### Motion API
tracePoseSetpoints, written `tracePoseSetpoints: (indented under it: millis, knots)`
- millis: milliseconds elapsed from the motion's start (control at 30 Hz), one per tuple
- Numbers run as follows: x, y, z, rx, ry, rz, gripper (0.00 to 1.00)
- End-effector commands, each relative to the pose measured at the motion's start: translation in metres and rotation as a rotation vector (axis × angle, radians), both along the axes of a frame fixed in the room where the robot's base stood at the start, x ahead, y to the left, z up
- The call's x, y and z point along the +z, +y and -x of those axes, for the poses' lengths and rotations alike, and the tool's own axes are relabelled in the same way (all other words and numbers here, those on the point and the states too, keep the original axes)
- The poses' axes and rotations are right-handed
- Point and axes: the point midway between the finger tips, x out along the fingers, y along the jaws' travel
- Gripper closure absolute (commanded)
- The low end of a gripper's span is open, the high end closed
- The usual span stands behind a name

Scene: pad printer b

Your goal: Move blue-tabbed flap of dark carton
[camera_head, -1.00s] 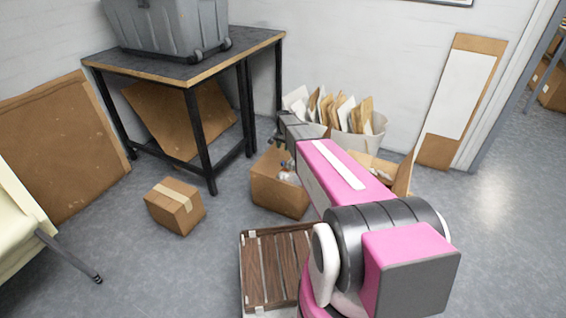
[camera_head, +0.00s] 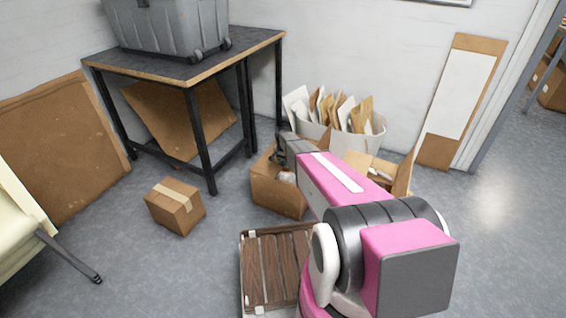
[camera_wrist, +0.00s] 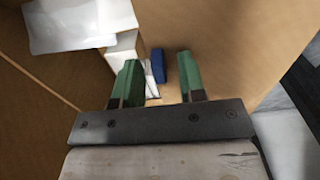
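An open brown carton (camera_head: 277,195) stands on the floor, with pale contents inside. It fills much of the wrist view, where a broad brown cardboard panel (camera_wrist: 222,40) lies in front of my gripper. A small blue tab (camera_wrist: 158,66) shows between my two green fingers. My gripper (camera_wrist: 158,58) is open, its fingers apart on either side of the tab; I cannot tell whether they touch it. In the head view my gripper (camera_head: 280,155) is at the carton's top, partly hidden by my arm.
A small taped box (camera_head: 174,207) and a wooden slatted pallet (camera_head: 275,270) are on the floor nearby. A black table (camera_head: 190,66) stands behind left. Bins with cardboard pieces (camera_head: 358,140) stand behind right. White items (camera_wrist: 75,22) lie inside the carton.

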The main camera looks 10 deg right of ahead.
Motion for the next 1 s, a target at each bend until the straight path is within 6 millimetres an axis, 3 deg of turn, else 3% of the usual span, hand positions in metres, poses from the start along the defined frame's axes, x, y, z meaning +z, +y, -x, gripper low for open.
tracePoseSetpoints:
  millis: [167, 267, 300, 667, 1000]
  knots:
    - [0.000, 0.000, 0.000, 0.000, 0.000, 0.000, 0.63]
    - [0.000, 0.000, 0.000, 0.000, 0.000, 0.000, 0.95]
    - [0.000, 0.000, 0.000, 0.000, 0.000, 0.000, 1.00]
    - [0.005, 0.002, -0.001, 0.000, 0.017, 0.023, 1.00]
    - [0.034, 0.010, -0.008, 0.002, 0.137, 0.191, 1.00]
